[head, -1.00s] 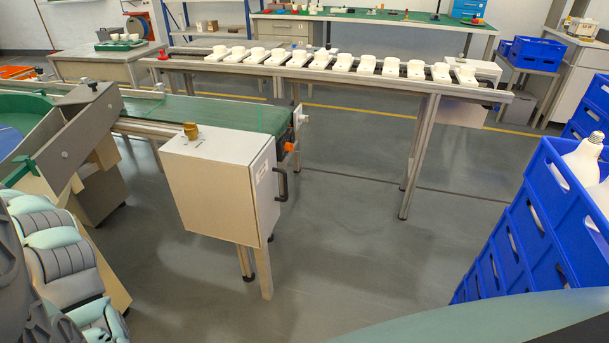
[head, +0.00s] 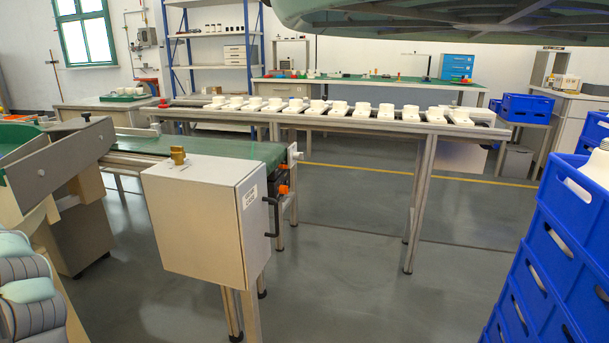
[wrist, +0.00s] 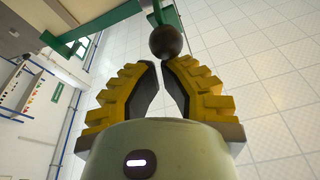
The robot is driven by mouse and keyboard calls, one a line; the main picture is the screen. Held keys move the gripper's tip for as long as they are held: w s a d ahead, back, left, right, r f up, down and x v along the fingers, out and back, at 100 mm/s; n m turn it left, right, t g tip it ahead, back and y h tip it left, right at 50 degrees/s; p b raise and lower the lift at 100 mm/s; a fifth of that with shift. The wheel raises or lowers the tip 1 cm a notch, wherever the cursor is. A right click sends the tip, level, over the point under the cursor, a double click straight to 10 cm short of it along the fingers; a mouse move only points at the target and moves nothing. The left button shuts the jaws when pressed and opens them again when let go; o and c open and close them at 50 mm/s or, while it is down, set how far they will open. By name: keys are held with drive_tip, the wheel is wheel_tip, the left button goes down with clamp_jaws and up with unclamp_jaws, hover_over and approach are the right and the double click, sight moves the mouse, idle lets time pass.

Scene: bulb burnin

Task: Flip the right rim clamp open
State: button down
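In the wrist view, a dark round knob (wrist: 166,42) sits on a green lever or bracket (wrist: 164,18) at the top, by a light-coloured edge. It looks like a clamp handle, but I cannot tell if it is the right one. My gripper (wrist: 159,64) has yellow ribbed fingers with dark pads. Its tips are drawn close together with nothing between them, just below the knob in the picture. I cannot tell if they touch it. In the head view, a green part (head: 8,168) shows at the left edge; my gripper is out of that view.
A grey control box (head: 200,215) stands beside the green conveyor (head: 215,150). A rack of white sockets (head: 335,112) runs behind it. Blue crates (head: 560,240) are stacked at the right. The floor between box and crates is clear.

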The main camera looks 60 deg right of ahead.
idle(0.4)
wheel_tip(320, 180, up, 5)
drive_tip(key=w+p, duration=0.1)
drive_tip(key=p, duration=0.2)
drive_tip(key=v, duration=1)
drive_tip(key=shift+d+f+b, duration=0.35)
drive_tip(key=shift+d, duration=0.1)
drive_tip(key=shift+s, duration=0.1)
